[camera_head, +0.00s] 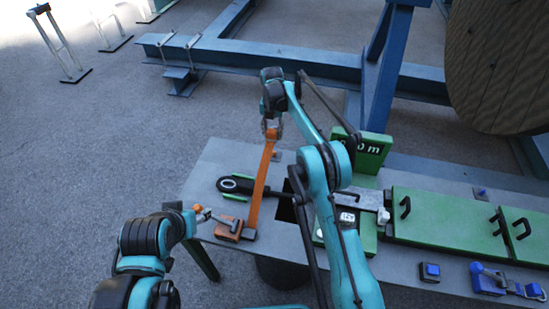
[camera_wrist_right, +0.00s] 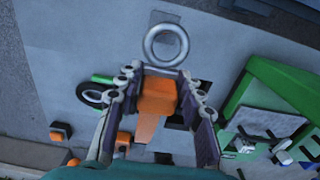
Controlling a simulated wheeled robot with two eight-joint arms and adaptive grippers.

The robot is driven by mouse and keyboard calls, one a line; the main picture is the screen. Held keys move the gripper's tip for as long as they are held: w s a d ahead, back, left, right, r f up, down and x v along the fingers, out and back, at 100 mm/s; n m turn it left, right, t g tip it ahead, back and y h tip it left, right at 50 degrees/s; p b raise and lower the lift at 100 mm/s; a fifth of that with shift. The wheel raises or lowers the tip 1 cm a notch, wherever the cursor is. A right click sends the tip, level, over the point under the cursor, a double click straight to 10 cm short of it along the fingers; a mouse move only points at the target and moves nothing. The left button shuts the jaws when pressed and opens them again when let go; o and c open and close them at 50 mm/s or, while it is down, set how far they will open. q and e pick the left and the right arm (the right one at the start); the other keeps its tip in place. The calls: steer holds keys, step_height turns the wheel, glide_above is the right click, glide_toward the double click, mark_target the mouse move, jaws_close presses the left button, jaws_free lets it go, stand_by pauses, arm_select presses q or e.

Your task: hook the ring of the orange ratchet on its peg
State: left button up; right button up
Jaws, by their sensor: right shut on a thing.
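The orange ratchet (camera_head: 229,229) lies near the left front edge of the grey table. An orange strap (camera_head: 259,190) runs from beside it up to my right gripper (camera_head: 272,130). In the right wrist view my right gripper (camera_wrist_right: 160,77) is shut on the orange end piece (camera_wrist_right: 158,95) of the strap. A grey metal ring (camera_wrist_right: 149,44) sticks out past the fingertips, over the table. I cannot make out the peg clearly; a dark grey patch (camera_wrist_right: 180,17) shows just beyond the ring. My left gripper (camera_head: 198,211) is close by the ratchet; its jaws are too small to judge.
A black tool with a round end (camera_head: 236,185) lies behind the strap. Blue steel beams (camera_head: 270,57) and a large cable reel (camera_head: 500,65) are behind the table.

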step_height(320, 180, down, 8)
steer(key=b, duration=0.4)
stand_by(0.9)
steer(key=shift+f+b, duration=2.25)
steer(key=shift+f, duration=1.05)
stand_by(2.9)
